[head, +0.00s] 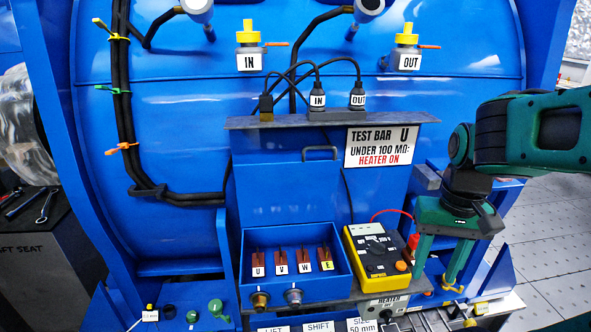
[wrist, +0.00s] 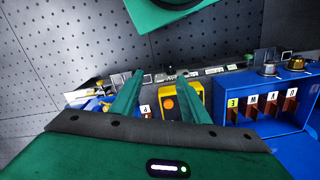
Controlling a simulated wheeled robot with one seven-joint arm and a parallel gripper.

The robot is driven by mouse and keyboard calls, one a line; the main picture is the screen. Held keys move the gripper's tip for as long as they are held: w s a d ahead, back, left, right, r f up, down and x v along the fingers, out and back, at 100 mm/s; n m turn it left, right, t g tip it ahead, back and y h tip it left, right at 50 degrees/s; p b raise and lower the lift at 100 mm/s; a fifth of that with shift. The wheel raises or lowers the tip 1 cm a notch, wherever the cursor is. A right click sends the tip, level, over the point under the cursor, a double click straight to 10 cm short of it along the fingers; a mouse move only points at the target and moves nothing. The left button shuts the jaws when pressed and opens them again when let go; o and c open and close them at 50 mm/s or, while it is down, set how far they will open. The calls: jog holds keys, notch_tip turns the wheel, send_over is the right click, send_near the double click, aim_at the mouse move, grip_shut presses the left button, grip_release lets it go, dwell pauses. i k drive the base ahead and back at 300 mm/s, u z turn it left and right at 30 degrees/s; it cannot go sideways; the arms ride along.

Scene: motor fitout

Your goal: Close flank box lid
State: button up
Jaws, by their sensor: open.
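The flank box (head: 325,289) is blue and open at the front of the blue housing, with terminals marked U, V, W and E inside. Its lid (head: 275,190) stands raised behind it, and a grey handle (head: 320,149) is at the lid's top edge. My gripper (head: 436,287) is open and empty, pointing down to the right of the box and the yellow meter, apart from the lid. The box also shows at the right of the wrist view (wrist: 262,122); the lid's handle cannot be made out there.
A yellow meter (head: 378,262) stands right of the box, with a red probe (head: 412,245) beside it. A shelf (head: 250,122) with IN and OUT plugs juts out above the lid. A TEST BAR sign (head: 381,147) hangs below the shelf. Open floor (head: 555,235) lies to the right.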

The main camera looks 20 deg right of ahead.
aim_at(302, 192)
jog(key=u, duration=2.6)
jog(key=i, duration=1.2)
jog(key=z, duration=2.5)
